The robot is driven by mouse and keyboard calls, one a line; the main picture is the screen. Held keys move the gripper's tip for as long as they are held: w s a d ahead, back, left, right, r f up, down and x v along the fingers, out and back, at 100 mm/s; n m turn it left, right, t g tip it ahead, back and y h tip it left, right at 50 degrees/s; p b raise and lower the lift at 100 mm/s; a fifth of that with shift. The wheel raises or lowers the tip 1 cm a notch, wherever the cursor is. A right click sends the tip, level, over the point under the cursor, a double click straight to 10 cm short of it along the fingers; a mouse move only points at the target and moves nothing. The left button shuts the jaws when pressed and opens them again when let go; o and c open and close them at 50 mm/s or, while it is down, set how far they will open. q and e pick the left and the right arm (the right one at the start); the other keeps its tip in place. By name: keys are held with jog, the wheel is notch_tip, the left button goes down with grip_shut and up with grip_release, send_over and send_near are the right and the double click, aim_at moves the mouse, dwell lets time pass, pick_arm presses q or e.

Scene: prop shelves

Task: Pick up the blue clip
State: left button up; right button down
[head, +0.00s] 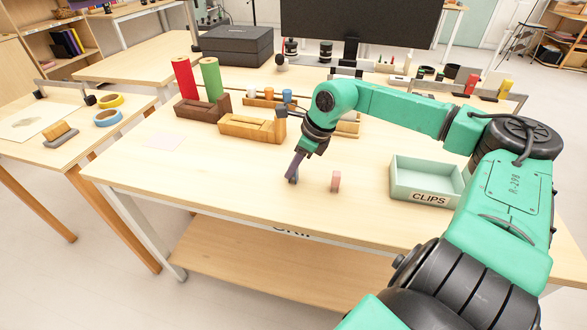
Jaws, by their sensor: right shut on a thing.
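My right gripper (293,176) points down at the middle of the table, shut on a small blue-grey piece that I take as the blue clip (293,179). The clip is mostly hidden by the fingers and sits at or just above the tabletop. A pink clip (336,181) stands upright on the table just to the right, apart from the gripper. My left gripper is not in view.
A pale green tray marked CLIPS (429,197) stands on the right of the table (230,190). Wooden blocks (252,129), a red roll (185,78) and a green roll (211,79) stand behind. The front left is clear.

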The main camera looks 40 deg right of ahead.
jog(key=shift+r, duration=0.15)
notch_tip(320, 180, up, 20)
jog(key=p, duration=0.1)
